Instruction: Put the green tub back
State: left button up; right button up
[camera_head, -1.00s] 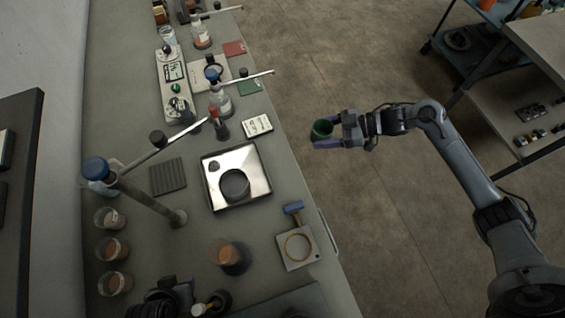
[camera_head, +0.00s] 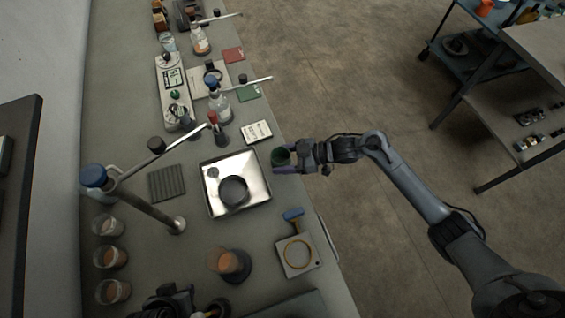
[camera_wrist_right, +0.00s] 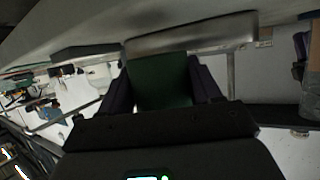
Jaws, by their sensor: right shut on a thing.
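The green tub (camera_head: 280,157) is held in my right gripper (camera_head: 285,160), just off the right edge of the bench beside the metal tray. In the right wrist view the dark green tub (camera_wrist_right: 160,80) sits between the two purple-grey fingers of the right gripper (camera_wrist_right: 162,88), which is shut on it. The metal tray (camera_head: 255,178) lies on the bench, with a dark round dish (camera_head: 233,191) in it.
A square plate with a yellow ring (camera_head: 283,272) and a blue-headed tool (camera_head: 293,214) lie at the bench's front edge. A white card (camera_head: 257,132) lies behind the tray. A clamp stand and several beakers stand at left. Open floor is to the right.

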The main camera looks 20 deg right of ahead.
aim_at(282, 164)
jog(key=shift+f, duration=1.4)
jog(key=o, duration=1.1)
jog(key=shift+f, duration=0.1)
jog(key=shift+r, duration=0.2)
jog(key=v, duration=1.2)
jog(key=shift+s+f, duration=0.1)
jog(key=shift+f, duration=0.05)
